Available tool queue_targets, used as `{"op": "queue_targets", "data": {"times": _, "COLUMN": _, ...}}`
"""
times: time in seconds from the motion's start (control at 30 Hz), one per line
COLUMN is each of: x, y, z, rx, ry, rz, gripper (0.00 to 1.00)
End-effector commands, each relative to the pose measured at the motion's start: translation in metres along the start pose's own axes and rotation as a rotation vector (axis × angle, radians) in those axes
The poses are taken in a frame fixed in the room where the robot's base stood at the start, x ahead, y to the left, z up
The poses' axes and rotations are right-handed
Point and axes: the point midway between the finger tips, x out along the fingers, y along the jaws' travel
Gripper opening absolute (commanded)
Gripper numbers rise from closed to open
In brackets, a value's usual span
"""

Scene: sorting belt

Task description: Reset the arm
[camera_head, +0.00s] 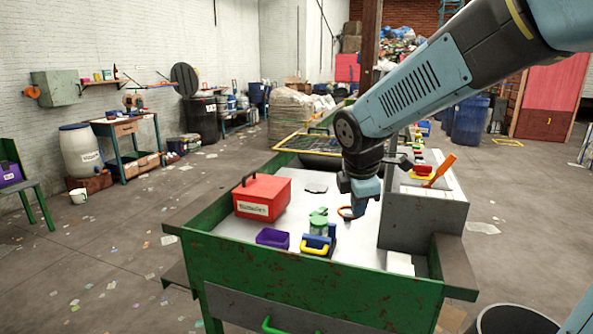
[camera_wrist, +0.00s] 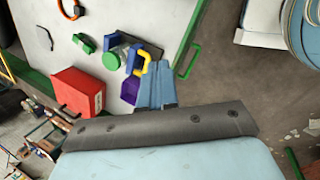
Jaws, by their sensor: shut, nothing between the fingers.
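My arm reaches in from the upper right in the head view. My gripper (camera_head: 361,208) hangs pointing down above the white top of the green-framed sorting table (camera_head: 270,261). In the wrist view my gripper (camera_wrist: 158,66) shows its two blue fingers pressed together, with nothing between them.
On the table stand a red box (camera_head: 262,197), a purple tray (camera_head: 272,237), a green piece (camera_head: 318,220) and a blue item with a yellow handle (camera_head: 316,245). A grey raised bin (camera_head: 425,222) with an orange-handled tool (camera_head: 440,170) stands close at the right.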

Motion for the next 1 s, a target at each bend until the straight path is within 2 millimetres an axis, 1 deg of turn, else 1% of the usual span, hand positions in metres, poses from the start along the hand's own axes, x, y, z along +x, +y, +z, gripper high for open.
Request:
{"op": "queue_targets", "data": {"times": 0.03, "x": -0.01, "y": -0.009, "z": 0.01, "rx": 0.108, "ry": 0.001, "rz": 0.012, "gripper": 0.0}}
{"op": "queue_targets", "data": {"times": 0.1, "x": -0.023, "y": -0.022, "z": 0.022, "rx": 0.271, "ry": 0.004, "rz": 0.022, "gripper": 0.0}}
{"op": "queue_targets", "data": {"times": 0.3, "x": -0.052, "y": -0.063, "z": 0.051, "rx": 0.732, "ry": 0.034, "rz": 0.048, "gripper": 0.0}}
{"op": "queue_targets", "data": {"times": 0.5, "x": -0.076, "y": -0.106, "z": 0.07, "rx": 1.187, "ry": 0.09, "rz": 0.064, "gripper": 0.0}}
{"op": "queue_targets", "data": {"times": 0.6, "x": -0.085, "y": -0.126, "z": 0.076, "rx": 1.393, "ry": 0.125, "rz": 0.066, "gripper": 0.0}}
{"op": "queue_targets", "data": {"times": 0.7, "x": -0.09, "y": -0.142, "z": 0.079, "rx": 1.557, "ry": 0.156, "rz": 0.061, "gripper": 0.0}}
{"op": "queue_targets", "data": {"times": 0.8, "x": -0.094, "y": -0.153, "z": 0.081, "rx": 1.67, "ry": 0.18, "rz": 0.055, "gripper": 0.0}}
{"op": "queue_targets", "data": {"times": 0.9, "x": -0.095, "y": -0.158, "z": 0.082, "rx": 1.73, "ry": 0.192, "rz": 0.052, "gripper": 0.0}}
{"op": "queue_targets", "data": {"times": 1.0, "x": -0.095, "y": -0.16, "z": 0.082, "rx": 1.751, "ry": 0.195, "rz": 0.049, "gripper": 0.0}}
